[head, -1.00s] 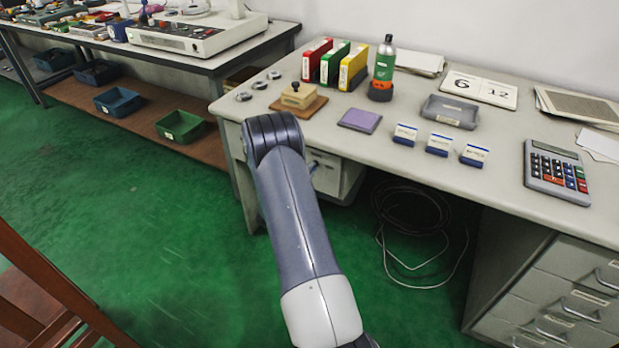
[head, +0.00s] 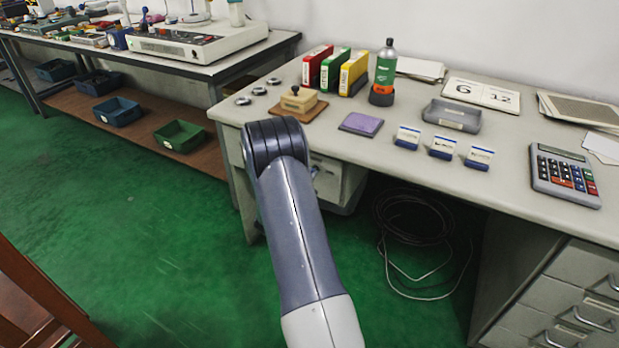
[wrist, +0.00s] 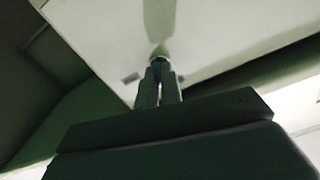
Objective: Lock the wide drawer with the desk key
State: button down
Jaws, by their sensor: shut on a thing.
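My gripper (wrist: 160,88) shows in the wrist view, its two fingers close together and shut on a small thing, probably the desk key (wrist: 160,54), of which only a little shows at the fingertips. The fingers point at a pale panel (wrist: 215,45), which seems to be a drawer front; I cannot tell whether the key touches it or sits in a lock. A small grey mark (wrist: 130,78) is left of the fingertips. In the head view my arm reaches to a pale drawer unit (head: 345,185) under the desk's left part and hides much of it.
The desk top (head: 400,178) holds a wooden stamp block (head: 298,100), a purple pad (head: 361,124), binders, a bottle (head: 385,66) and a calculator (head: 565,175). Coiled cable (head: 412,218) lies beneath. A drawer pedestal (head: 560,300) stands right, a brown chair (head: 40,295) at lower left.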

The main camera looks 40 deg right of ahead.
jog(key=shift+n, duration=1.1)
jog(key=c, duration=1.6)
grip_release()
jog(key=p+v, duration=0.1)
jog(key=v, duration=0.9)
jog(key=shift+s+a, duration=0.2)
jog(key=shift+a, duration=0.15)
jog(key=shift+f, duration=0.1)
